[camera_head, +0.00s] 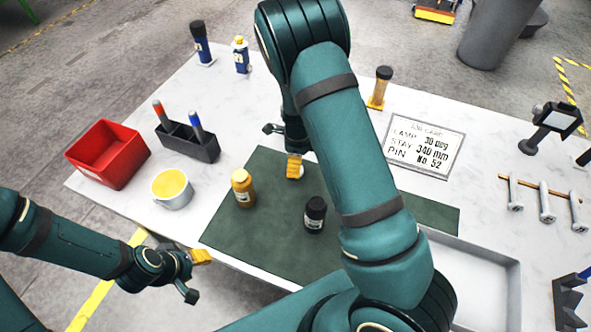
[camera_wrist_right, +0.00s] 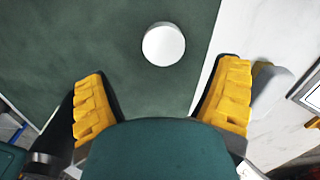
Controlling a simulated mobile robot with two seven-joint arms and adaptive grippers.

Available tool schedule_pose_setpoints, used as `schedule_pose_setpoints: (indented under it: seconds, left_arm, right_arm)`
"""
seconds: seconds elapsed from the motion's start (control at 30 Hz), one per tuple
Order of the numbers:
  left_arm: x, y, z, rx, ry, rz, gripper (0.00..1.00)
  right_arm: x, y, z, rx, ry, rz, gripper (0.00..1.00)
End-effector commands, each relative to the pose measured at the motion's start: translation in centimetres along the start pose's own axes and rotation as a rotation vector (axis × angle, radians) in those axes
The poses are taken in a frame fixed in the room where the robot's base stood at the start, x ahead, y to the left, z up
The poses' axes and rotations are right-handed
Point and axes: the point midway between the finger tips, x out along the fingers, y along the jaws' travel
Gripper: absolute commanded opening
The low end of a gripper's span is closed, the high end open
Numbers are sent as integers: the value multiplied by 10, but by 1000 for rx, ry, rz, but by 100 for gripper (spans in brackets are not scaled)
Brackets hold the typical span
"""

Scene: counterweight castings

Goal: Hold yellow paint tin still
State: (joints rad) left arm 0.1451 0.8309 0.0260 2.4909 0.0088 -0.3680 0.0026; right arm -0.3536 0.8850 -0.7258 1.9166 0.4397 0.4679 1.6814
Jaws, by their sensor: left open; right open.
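The yellow paint tin (camera_head: 172,190) is a pale tin with a yellow top. It stands upright on the left part of the white table, in front of the black pen holder. My left gripper (camera_head: 196,274) is open and empty, off the table's front edge, below and slightly right of the tin and apart from it. My right gripper (camera_head: 284,152) is open above the dark green mat (camera_head: 270,225). In the right wrist view its yellow-padded fingers (camera_wrist_right: 160,92) are spread, with a small white round thing (camera_wrist_right: 163,44) on the mat ahead of them.
A red bin (camera_head: 108,160) and a black holder (camera_head: 190,142) with markers stand behind the tin. An amber bottle (camera_head: 243,188) and a black-capped jar (camera_head: 315,214) stand on the mat. A sign (camera_head: 425,146) and a pale tray (camera_head: 470,238) lie to the right.

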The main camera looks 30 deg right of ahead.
Motion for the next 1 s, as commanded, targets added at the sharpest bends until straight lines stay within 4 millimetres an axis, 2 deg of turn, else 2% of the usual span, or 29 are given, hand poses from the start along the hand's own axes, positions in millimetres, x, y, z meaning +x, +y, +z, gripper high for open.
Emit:
schedule_pose_setpoints:
  seconds: [0.17, 0.5, 0.87, 0.9, 1.0]
  left_arm:
    - [1, 0, 0, 0, 0, 0, 47]
    - [6, -2, 1, 0, 0, -1, 47]
    - [6, -2, 1, 0, 0, -1, 47]
    - [6, -2, 1, 0, 0, -1, 47]
    - [6, -2, 1, 0, 0, -1, 47]
  right_arm:
    - [8, -1, 0, 2, 1, 1, 87]
    - [51, -5, 2, 2, 1, 1, 87]
    - [52, -5, 2, 1, 0, 0, 86]
    - [52, -5, 2, 1, 0, 0, 72]
    - [52, -5, 2, 1, 0, 0, 44]
